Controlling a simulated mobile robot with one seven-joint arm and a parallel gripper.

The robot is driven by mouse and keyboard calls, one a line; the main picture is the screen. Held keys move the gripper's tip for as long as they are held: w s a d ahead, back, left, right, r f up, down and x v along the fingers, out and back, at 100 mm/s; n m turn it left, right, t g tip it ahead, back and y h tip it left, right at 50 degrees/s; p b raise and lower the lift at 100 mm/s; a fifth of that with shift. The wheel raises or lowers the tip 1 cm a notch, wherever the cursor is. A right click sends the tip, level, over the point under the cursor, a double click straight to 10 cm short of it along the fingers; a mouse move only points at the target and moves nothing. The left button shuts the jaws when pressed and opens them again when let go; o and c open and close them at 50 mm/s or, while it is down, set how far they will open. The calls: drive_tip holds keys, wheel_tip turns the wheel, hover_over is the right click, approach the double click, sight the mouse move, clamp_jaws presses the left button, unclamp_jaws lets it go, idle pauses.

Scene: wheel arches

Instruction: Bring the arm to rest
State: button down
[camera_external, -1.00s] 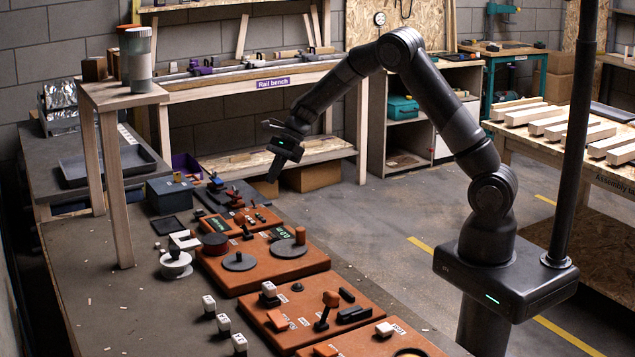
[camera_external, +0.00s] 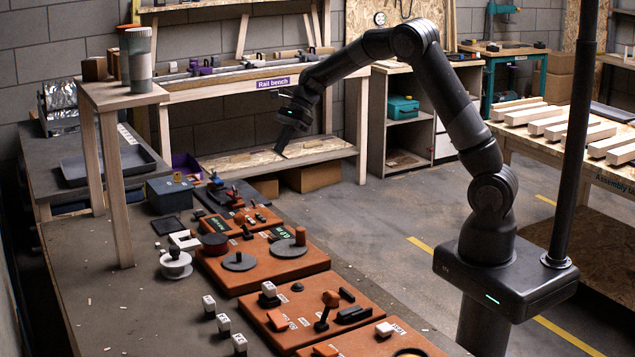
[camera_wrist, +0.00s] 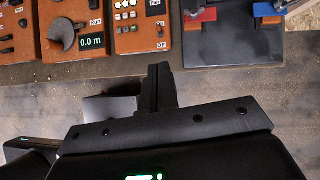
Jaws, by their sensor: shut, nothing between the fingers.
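My gripper (camera_external: 283,147) hangs in the air in the external view, past the far right end of the panel bench, with its fingers pointing down. Behind it in the picture is the rail bench's lower shelf. In the wrist view my gripper's fingers (camera_wrist: 159,75) are together, with nothing between them. Bare floor and the edge of the bench show beyond them. My arm is bent, with its elbow raised high above my base.
Orange control panels (camera_external: 265,262) with knobs and levers cover the bench (camera_external: 110,300) below left. The rail bench (camera_external: 235,90) stands behind my gripper. A wooden stand (camera_external: 115,98) rises at the left. The floor (camera_external: 385,215) between bench and base is clear.

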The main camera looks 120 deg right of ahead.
drive_tip(key=w+a+r+n+g, duration=0.1)
drive_tip(key=w+a+r+n, duration=0.3)
drive_tip(key=a, duration=0.6)
drive_tip(key=a+r+n+y, duration=0.1)
drive_tip(key=a+r+n, duration=0.2)
drive_tip(key=a+n, duration=0.5)
drive_tip(key=w+a+r+n+g, duration=0.1)
drive_tip(key=w+a+r+n, duration=0.2)
drive_tip(key=a, duration=0.9)
drive_tip(key=s+a+n+h, duration=0.1)
drive_tip(key=s+a+n, duration=0.6)
drive_tip(key=a+n, duration=0.2)
drive_tip(key=s+a+n+h, duration=0.1)
drive_tip(key=s+a+n, duration=0.6)
drive_tip(key=a+n, duration=0.3)
drive_tip(key=a, duration=0.4)
drive_tip(key=shift+s+a+t, duration=0.25)
drive_tip(key=shift+t, duration=0.05)
